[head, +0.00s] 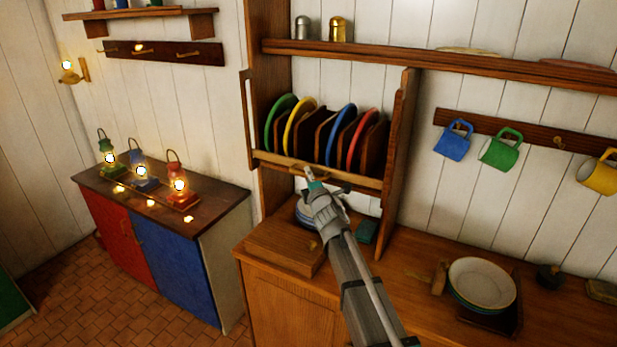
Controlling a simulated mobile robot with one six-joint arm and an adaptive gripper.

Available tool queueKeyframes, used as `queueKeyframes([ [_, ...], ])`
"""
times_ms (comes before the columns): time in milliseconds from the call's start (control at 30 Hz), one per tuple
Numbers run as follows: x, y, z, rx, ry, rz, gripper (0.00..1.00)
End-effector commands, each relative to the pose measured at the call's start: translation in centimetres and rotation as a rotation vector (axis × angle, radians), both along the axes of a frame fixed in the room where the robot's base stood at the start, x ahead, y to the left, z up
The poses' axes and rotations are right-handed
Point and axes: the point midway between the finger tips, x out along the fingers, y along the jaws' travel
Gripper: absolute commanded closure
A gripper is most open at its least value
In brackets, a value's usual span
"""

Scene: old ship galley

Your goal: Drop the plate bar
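The plate bar (346,177) is a light wooden rail across the front of the plate rack (394,130), low in front of the plates. Several plates stand on edge behind it between dark dividers: green (279,120), yellow (297,124), blue (340,134) and red (361,137). A small brass-coloured piece (297,168) shows at the bar, left of my gripper. My gripper (311,178) is at the bar's front, near its middle. I cannot tell whether it touches the bar, or whether its fingers are open. My gripper and arm hide part of the bar and the counter below.
A wooden box (284,250) and stacked blue-white dishes (305,213) are below the rack. Cream plates (482,282) sit on the counter at right. Blue (453,141), green (501,149) and yellow (598,174) mugs hang at right. Lit lanterns stand on the left cabinet (222,203).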

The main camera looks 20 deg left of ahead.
Motion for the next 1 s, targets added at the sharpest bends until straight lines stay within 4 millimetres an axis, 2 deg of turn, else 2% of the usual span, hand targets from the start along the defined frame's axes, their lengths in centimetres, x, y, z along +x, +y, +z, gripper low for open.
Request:
queueKeyframes([
  [567, 0.1, 0.1, 0.3, 0.003, -0.001, 0.002, 0.46],
  [1000, 0.1, 0.1, 2.9, 0.004, -0.002, 0.002, 0.46],
])
